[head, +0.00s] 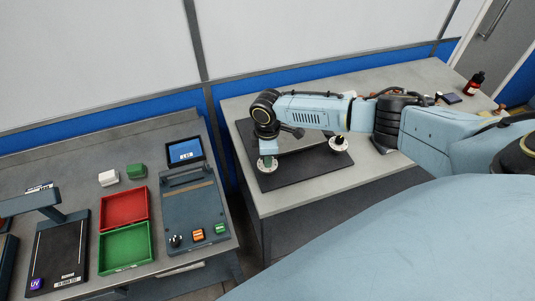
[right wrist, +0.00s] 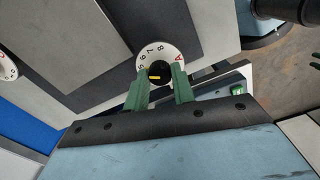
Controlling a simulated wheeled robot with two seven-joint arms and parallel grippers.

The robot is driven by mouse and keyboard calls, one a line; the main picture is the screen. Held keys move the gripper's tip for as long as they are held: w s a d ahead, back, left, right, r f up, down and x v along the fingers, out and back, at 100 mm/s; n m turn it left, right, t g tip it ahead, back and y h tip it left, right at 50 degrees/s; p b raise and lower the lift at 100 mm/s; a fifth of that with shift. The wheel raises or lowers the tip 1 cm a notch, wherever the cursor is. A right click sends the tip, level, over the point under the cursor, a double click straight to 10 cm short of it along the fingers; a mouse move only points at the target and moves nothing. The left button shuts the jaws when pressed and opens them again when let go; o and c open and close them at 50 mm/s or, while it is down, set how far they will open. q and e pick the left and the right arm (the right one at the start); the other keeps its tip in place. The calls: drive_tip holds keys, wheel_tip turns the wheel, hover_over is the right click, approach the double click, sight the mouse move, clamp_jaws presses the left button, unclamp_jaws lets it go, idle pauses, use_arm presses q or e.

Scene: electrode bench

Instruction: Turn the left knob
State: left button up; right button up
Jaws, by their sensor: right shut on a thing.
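The left knob shows in the right wrist view as a black cap (right wrist: 158,68) with a yellow mark, on a white dial (right wrist: 150,52) with printed numbers and a red A. My right gripper (right wrist: 160,82) is shut on the black cap, one green finger on each side. In the head view my right gripper (head: 267,161) points down at the left end of the dark panel (head: 300,172) and mostly hides the left knob; a bit of its white dial shows beneath. The right knob (head: 339,143), black on a white dial, stands free on the panel. My left gripper is out of view.
The panel lies on a grey table (head: 375,165). On the left bench are a red tray (head: 123,227), a green tray (head: 125,265) and a blue-grey device (head: 193,198). A gap separates the two tables.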

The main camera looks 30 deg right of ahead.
drive_tip(key=o, duration=1)
drive_tip(key=shift+r, duration=0.1)
wheel_tip(320, 180, up, 13)
drive_tip(key=shift+r, duration=0.15)
